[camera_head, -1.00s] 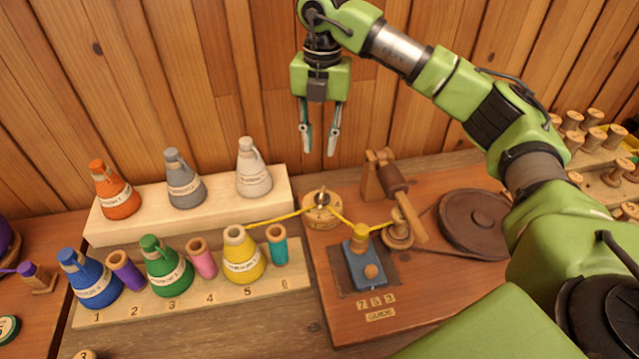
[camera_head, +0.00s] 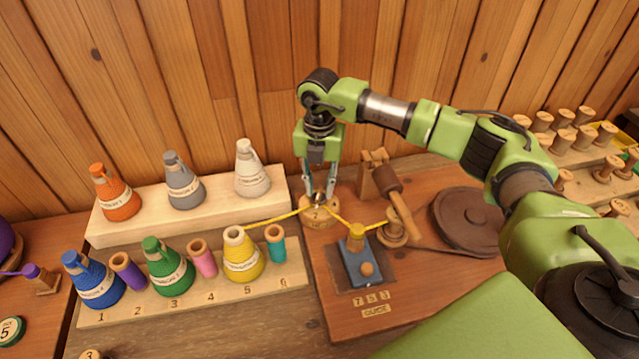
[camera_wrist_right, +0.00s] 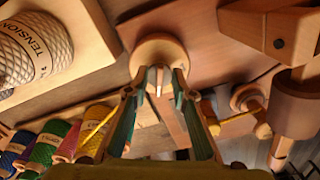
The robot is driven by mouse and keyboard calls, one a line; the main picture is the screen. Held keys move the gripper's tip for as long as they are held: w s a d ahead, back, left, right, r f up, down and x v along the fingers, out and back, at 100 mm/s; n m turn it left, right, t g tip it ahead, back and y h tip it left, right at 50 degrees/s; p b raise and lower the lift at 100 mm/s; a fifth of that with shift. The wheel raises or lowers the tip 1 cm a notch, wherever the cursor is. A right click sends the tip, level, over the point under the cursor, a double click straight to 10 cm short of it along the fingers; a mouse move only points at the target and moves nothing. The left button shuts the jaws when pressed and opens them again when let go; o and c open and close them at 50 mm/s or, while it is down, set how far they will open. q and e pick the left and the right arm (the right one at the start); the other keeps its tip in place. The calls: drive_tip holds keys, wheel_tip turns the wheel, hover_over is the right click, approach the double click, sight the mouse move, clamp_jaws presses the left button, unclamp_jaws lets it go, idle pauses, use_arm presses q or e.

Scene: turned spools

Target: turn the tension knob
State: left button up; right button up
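The tension knob (camera_head: 316,217) is a round wooden dial on the winder board, with a small raised grip on top and the yellow thread at it. My right gripper (camera_head: 319,197) points straight down over it, with its two fingertips at the raised grip. In the right wrist view the dial (camera_wrist_right: 160,48) lies beyond the fingertips. The pale grip bar shows between the fingers of the right gripper (camera_wrist_right: 159,80), with small gaps seeming to remain on both sides. The fingers look open. My left gripper is not in view.
The blue guide block (camera_head: 357,262) stands in front of the knob, and a wooden winder (camera_head: 393,195) stands to its right. Thread cones (camera_head: 252,173) fill the racks on the left. The brown wheel (camera_head: 467,222) lies farther right. The plank wall is behind.

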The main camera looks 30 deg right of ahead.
clamp_jaws()
drive_tip(key=shift+n, duration=0.4)
drive_tip(key=n+b, duration=0.2)
drive_tip(key=n, duration=0.1)
drive_tip(key=shift+w+a+f+n, duration=0.1)
drive_tip(key=shift+a+n, duration=0.05)
drive_tip(key=shift+n, duration=0.15)
drive_tip(key=n+b, duration=0.2)
drive_tip(key=n, duration=0.3)
drive_tip(key=shift+a+b, duration=0.1)
drive_tip(key=shift+b, duration=0.25)
drive_tip(key=shift+n, duration=0.4)
unclamp_jaws()
